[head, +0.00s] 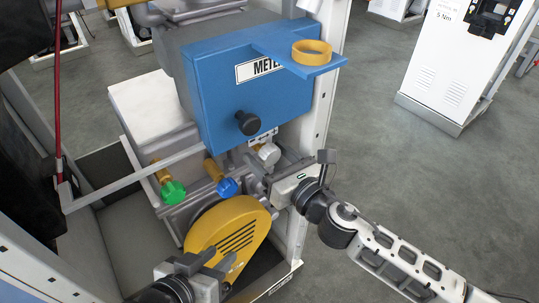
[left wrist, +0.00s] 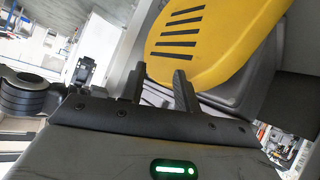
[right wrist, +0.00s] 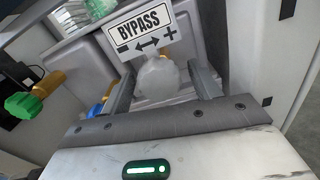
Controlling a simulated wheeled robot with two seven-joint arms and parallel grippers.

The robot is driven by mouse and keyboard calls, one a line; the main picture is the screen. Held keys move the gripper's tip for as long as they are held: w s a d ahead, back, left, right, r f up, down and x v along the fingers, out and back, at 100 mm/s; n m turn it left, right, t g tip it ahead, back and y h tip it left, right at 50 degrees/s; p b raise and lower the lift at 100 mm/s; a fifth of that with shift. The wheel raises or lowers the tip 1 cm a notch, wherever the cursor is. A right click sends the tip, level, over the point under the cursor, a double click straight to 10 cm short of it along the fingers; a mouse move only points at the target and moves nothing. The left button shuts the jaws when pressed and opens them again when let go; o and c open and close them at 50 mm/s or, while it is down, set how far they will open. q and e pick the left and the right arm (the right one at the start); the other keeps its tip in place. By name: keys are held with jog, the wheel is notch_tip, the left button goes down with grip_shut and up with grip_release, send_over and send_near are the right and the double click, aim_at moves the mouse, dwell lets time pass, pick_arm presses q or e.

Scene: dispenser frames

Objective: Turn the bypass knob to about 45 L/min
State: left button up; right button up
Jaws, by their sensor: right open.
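The bypass knob (right wrist: 158,80) is pale grey and lobed, on a brass stem under a white BYPASS label (right wrist: 139,32) with minus, double arrow and plus. It also shows in the head view (head: 268,154), below the blue box. My right gripper (head: 256,177) is open, and in the right wrist view its fingers (right wrist: 164,68) stand on either side of the knob, with gaps visible. Whether either finger touches it I cannot tell. My left gripper (head: 196,256) is open and empty in front of the yellow cover (left wrist: 205,45). No flow reading is visible.
A blue knob (head: 227,187) and a green knob (head: 173,192) sit left of the bypass knob. The blue meter box (head: 215,105) overhangs them, with a black knob (head: 248,123) and a yellow ring (head: 312,46). A white post (head: 318,110) stands close on the right.

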jog(key=shift+c, duration=0.3)
jog(key=c, duration=0.9)
